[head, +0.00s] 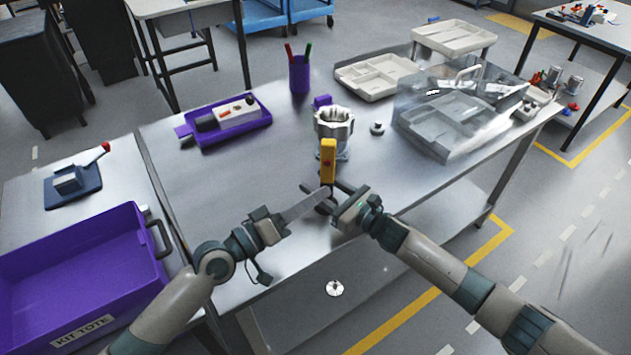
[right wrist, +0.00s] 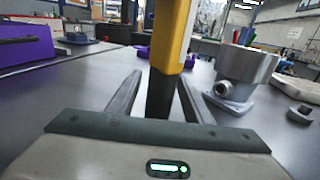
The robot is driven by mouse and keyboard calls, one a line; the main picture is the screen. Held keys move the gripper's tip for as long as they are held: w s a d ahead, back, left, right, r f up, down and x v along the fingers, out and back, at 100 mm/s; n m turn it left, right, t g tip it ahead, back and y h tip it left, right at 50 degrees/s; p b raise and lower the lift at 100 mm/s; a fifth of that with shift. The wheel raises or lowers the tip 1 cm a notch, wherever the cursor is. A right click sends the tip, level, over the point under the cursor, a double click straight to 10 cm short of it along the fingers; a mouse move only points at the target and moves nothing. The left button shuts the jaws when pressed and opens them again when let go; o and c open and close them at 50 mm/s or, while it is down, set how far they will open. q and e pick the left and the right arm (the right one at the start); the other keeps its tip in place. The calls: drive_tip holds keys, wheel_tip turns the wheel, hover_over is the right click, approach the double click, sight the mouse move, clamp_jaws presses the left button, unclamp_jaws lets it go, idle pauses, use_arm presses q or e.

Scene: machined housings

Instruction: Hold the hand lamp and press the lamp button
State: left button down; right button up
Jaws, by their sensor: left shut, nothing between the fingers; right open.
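The hand lamp (head: 328,158) is yellow with a dark lower part and a small red spot, probably the button, on its side. It stands upright at the front of the metal table, before a machined housing (head: 333,125). In the right wrist view the lamp (right wrist: 172,40) rises between the fingers of my right gripper (right wrist: 158,85). That gripper (head: 325,190) is open, with a finger on each side of the dark lower part and gaps visible. My left gripper (head: 322,193) is shut and empty, close to the lamp's lower end; its exact gap there is unclear.
A purple tray (head: 206,138) and a purple pen cup (head: 299,75) stand farther back. A clear-walled bin (head: 440,145), a pale divided tray (head: 372,95) and a small grey part (head: 377,128) lie right. A purple tote (head: 140,250) is left. The table's left-middle is clear.

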drive_tip(key=v, duration=1)
drive_tip(key=shift+s+d, duration=0.2)
drive_tip(key=shift+s, duration=0.05)
